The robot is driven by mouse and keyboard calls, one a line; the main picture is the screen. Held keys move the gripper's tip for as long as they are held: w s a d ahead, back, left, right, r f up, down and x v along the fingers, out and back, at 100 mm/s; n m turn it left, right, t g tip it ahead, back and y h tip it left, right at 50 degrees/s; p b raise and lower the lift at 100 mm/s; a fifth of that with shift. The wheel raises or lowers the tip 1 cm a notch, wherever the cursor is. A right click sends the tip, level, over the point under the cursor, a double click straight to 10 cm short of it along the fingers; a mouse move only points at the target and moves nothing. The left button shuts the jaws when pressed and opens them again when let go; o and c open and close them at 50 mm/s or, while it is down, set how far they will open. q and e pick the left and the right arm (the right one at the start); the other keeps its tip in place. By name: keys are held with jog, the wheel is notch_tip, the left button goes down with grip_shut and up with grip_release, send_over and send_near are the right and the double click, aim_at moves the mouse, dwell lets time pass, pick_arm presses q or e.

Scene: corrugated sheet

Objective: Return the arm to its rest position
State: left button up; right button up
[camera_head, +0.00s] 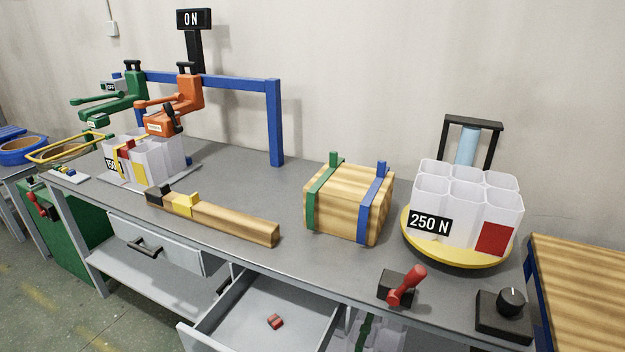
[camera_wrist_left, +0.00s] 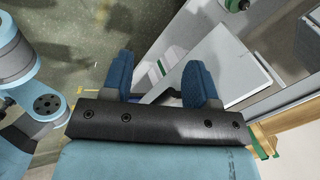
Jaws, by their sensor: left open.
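My left gripper (camera_wrist_left: 158,72) shows in the left wrist view. Its two blue fingers stand wide apart, and nothing is gripped between them. A dark handle-like bar (camera_wrist_left: 160,96) shows behind and between the fingers beside a pale grey panel (camera_wrist_left: 222,70); I cannot tell how far away it is. Part of my own light blue arm is at the left of that view. Neither gripper is in the head view. My right gripper is in neither view.
In the head view an open drawer (camera_head: 215,318) juts from the grey workbench (camera_head: 235,180), with a small red object (camera_head: 275,321) inside. A strapped wooden block (camera_head: 345,205), white cups (camera_head: 465,200) on a yellow round base, and a red lever (camera_head: 407,286) stand on the bench.

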pick_arm(q)
jog(key=s+a+r+n+t+h, duration=0.1)
jog(key=s+a+n+t+h, duration=0.25)
jog(key=s, duration=0.65)
jog(key=d+r+n+t, duration=0.1)
jog(key=d+n+t, duration=0.2)
jog(key=d+n, duration=1.2)
notch_tip(320, 180, up, 17)
jog(key=d+m+y+p, duration=0.1)
jog(key=m+p, duration=0.3)
jog(key=p, duration=2)
jog(key=shift+s+d+m, duration=0.35)
jog(key=shift+s+d, duration=0.1)
jog(key=shift+d, duration=0.4)
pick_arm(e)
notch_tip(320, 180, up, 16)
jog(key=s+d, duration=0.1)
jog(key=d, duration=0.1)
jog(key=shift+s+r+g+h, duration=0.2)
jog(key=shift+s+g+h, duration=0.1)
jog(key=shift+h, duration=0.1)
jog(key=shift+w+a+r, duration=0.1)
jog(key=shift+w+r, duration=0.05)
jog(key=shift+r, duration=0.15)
pick_arm(q)
jog(key=shift+c, duration=0.2)
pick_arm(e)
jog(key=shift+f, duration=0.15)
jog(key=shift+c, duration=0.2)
